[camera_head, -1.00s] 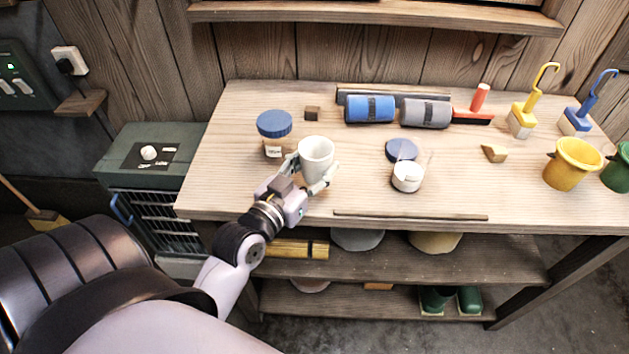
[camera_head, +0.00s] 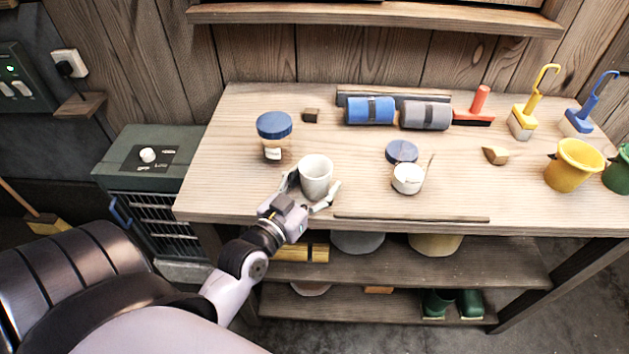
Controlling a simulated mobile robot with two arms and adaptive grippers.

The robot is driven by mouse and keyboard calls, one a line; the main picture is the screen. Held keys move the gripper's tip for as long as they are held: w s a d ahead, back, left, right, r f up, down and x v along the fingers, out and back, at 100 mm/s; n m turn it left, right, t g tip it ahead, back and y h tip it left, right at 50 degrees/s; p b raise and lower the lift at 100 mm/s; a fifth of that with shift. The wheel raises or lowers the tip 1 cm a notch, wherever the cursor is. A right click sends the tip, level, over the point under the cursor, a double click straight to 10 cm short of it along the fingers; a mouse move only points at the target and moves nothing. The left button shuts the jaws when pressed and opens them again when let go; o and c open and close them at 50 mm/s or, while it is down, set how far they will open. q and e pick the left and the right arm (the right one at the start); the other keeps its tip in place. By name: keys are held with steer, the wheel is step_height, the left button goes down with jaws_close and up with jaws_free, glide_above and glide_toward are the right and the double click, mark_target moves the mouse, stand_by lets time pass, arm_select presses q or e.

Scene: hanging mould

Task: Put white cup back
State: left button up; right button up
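The white cup (camera_head: 316,178) stands upright on the wooden workbench (camera_head: 365,205), near its front edge and left of the middle. My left gripper (camera_head: 313,186) is at the near side of the cup. Its fingers are spread on either side of the cup, and a small gap shows between the right finger and the cup wall. The left finger is partly behind the cup's outline, so its contact is hard to tell. My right gripper is not in view.
A blue-lidded jar (camera_head: 274,137) stands behind and left of the cup. A small white pot (camera_head: 407,179) and a blue lid (camera_head: 402,151) are to the right. Blue and grey rolls (camera_head: 370,110) lie at the back. A yellow bucket (camera_head: 573,165) stands far right.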

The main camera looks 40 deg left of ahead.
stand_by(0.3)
arm_select(q)
steer(key=shift+r, duration=0.2)
steer(key=shift+s+d+r+b, duration=0.1)
steer(key=shift+s+b, duration=0.25)
steer(key=shift+s, duration=1.65)
steer(key=shift+s+d+r+b, duration=0.1)
steer(key=shift+s+b, duration=0.25)
steer(key=shift+s, duration=1.6)
steer(key=shift+s+d+r+b, duration=0.1)
steer(key=shift+s+b, duration=0.25)
steer(key=shift+s, duration=1.65)
